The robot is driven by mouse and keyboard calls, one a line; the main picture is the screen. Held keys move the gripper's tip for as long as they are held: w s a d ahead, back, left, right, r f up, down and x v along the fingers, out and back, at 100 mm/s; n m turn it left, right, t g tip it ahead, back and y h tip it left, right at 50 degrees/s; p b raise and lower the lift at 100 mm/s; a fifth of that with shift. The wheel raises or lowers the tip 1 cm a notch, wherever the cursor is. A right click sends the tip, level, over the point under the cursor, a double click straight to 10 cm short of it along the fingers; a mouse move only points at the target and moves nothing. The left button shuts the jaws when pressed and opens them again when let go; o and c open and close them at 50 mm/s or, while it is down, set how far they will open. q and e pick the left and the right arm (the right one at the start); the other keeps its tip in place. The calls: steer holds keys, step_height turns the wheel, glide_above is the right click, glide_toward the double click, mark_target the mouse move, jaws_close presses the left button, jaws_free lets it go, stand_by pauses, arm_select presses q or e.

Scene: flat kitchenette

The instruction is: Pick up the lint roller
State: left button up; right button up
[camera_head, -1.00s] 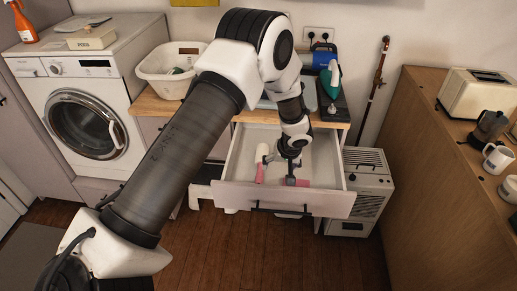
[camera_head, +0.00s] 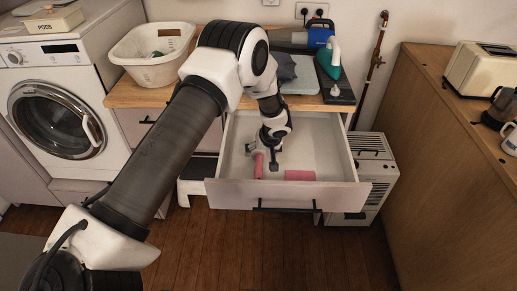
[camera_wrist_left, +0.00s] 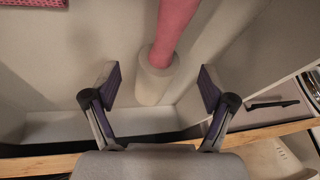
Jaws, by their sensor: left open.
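The lint roller lies in the open drawer (camera_head: 225,190). In the head view its pink handle (camera_head: 259,166) shows, while its white roll is mostly hidden by my left gripper (camera_head: 262,152). In the left wrist view the pink handle (camera_wrist_left: 175,28) points away and the white roll (camera_wrist_left: 153,82) lies between the two fingertips in the picture. My left gripper also shows there (camera_wrist_left: 158,86), its fingers apart and empty, over the roll end. I cannot tell the height left between them. My right gripper is not in view.
A flat pink item (camera_head: 299,175) lies to the right in the drawer. The drawer walls stand around the gripper. A grey cabinet-like unit (camera_head: 367,185) stands right of the drawer.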

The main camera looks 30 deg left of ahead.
mark_target(260, 155)
arm_select(q)
steer(key=shift+p+x, duration=0.3)
steer(key=shift+x, duration=0.9)
steer(key=shift+w+a+f, duration=0.15)
steer(key=shift+w+f, duration=0.1)
steer(key=shift+f, duration=0.2)
steer(key=shift+s+r, duration=0.1)
steer(key=c, duration=1.3)
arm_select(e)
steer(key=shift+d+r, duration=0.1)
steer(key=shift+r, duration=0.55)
arm_select(q)
steer(key=shift+r, duration=0.4)
step_height(260, 155, up, 9)
steer(key=shift+f+b, duration=0.2)
steer(key=shift+b, duration=0.95)
steer(key=shift+r, duration=0.3)
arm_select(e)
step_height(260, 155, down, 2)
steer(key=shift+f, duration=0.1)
